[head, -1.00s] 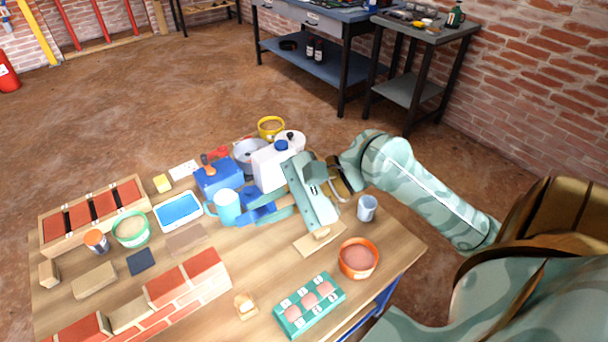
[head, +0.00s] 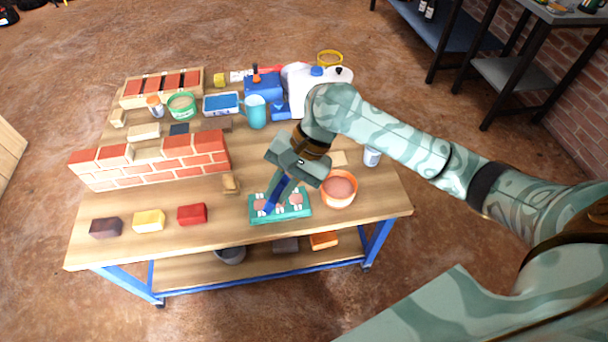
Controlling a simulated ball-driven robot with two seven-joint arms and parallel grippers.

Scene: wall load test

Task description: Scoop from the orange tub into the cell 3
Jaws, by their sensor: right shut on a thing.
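The orange tub (head: 339,188) stands near the table's right front and holds pinkish material. Left of it lies a green tray (head: 290,218) with several cells, pink stuff and white labels; the numbers are too small to read. My right gripper (head: 286,177) is above the tray, shut on a blue scoop (head: 277,194). The scoop slants down to the left, its lower end over the tray's left part; I cannot tell whether it touches. The scoop hides some cells, so I cannot pick out cell 3. My left gripper is not in view.
A small brick wall (head: 160,166) stands on the table's left half. Dark, yellow and red blocks (head: 192,214) lie along the front edge. A wooden piece (head: 230,184) is left of the tray. A blue mug (head: 255,112) and a white jug (head: 310,88) are behind.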

